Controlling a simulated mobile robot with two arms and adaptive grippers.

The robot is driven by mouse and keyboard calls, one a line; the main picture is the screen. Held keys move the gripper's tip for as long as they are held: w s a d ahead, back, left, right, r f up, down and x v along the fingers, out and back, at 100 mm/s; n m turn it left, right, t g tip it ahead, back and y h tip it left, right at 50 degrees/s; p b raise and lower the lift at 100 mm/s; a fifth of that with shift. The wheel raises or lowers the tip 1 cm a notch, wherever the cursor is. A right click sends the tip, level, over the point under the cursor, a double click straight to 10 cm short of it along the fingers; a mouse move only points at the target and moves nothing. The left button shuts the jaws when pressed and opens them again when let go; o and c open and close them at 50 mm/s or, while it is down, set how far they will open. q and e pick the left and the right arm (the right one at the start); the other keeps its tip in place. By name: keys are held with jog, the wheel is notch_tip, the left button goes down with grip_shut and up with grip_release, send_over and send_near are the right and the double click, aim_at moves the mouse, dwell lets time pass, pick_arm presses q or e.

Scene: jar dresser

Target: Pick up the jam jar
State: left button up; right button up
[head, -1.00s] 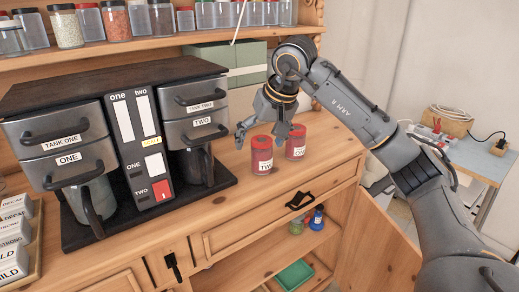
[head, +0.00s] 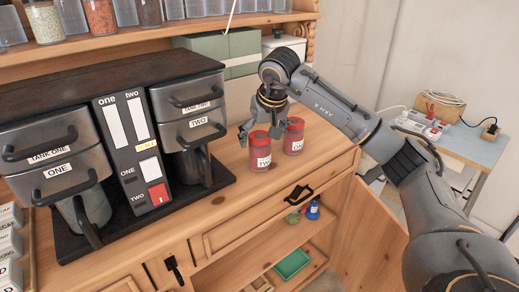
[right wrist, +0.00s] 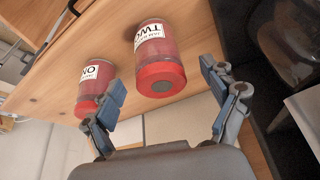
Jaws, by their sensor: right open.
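Two red jam jars with red lids and white labels stand upright on the wooden dresser top. The jar marked TWO (head: 261,153) is nearer, and the jar marked ONE (head: 293,138) is just behind it to the right. My right gripper (head: 261,133) is open and empty, pointing down over the TWO jar and partly hiding its lid. In the right wrist view the TWO jar (right wrist: 159,62) lies ahead between the open fingers (right wrist: 163,100). The ONE jar (right wrist: 97,82) is by the left finger there. I cannot tell whether the fingers touch either jar. My left gripper is out of view.
A coffee machine (head: 136,142) stands left of the jars. A green box (head: 215,42) and a shelf of clear jars are behind. Below, an open compartment holds a green tray (head: 292,263) and small bottles. The dresser top in front of the jars is narrow.

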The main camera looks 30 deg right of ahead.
jog(key=shift+w+f+p, duration=0.25)
jog(key=shift+f+p, duration=0.1)
jog(key=shift+f, duration=0.15)
jog(key=p+x, duration=0.1)
jog(key=x, duration=0.3)
jog(key=shift+w+d+f+p, duration=0.1)
jog(key=shift+d+f+p, duration=0.1)
jog(key=shift+p, duration=0.1)
jog(key=c, duration=0.4)
jog(key=shift+r, duration=0.1)
jog(key=c, duration=1.2)
